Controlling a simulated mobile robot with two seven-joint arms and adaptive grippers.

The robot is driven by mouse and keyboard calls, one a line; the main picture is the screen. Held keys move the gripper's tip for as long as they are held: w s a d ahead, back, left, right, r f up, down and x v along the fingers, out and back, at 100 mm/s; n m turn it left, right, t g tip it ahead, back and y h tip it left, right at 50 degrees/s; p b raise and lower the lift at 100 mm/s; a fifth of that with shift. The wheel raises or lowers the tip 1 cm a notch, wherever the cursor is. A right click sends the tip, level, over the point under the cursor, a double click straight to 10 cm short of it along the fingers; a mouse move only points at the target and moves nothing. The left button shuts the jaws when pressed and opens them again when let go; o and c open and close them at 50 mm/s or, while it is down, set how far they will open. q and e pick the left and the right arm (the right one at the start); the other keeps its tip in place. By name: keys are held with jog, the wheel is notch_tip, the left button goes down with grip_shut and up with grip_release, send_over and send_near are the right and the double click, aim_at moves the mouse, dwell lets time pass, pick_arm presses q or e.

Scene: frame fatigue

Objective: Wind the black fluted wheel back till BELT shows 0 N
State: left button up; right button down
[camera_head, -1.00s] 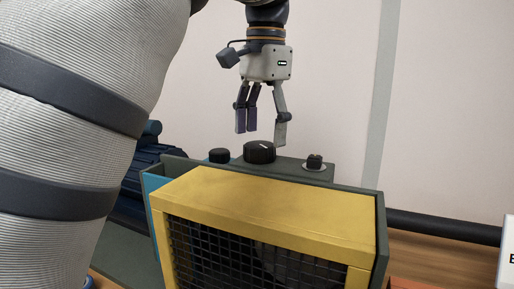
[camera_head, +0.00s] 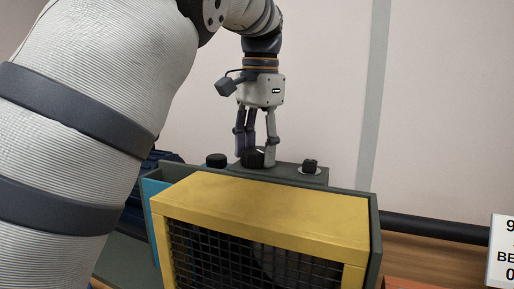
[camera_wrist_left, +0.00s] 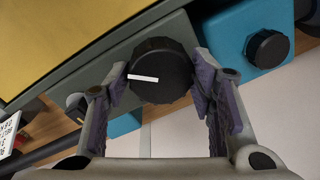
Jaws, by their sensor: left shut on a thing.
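The black fluted wheel (camera_head: 257,158) stands on top of the grey-green housing behind the yellow guard. In the left wrist view the wheel (camera_wrist_left: 160,70) is round and ribbed, with a white pointer line on its face. My left gripper (camera_head: 255,160) points down from above and is shut on the wheel, with fingers on both sides of it; the gripper (camera_wrist_left: 160,88) shows this in the wrist view too. My right gripper is not in view.
A smaller black knob (camera_head: 216,160) stands left of the wheel, and a small black switch (camera_head: 311,166) on a pale ring stands right of it. The yellow guard (camera_head: 260,212) with black mesh is in front. A dark pipe (camera_head: 440,227) runs at the right.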

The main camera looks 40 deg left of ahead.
pick_arm(q)
jog(key=n, duration=0.7)
jog(key=shift+w+n+g, duration=0.1)
jog(key=shift+n+g, duration=0.2)
jog(key=n, duration=0.6)
jog(key=shift+n, duration=0.6)
jog(key=o, duration=1.2)
jog(key=shift+c, duration=0.2)
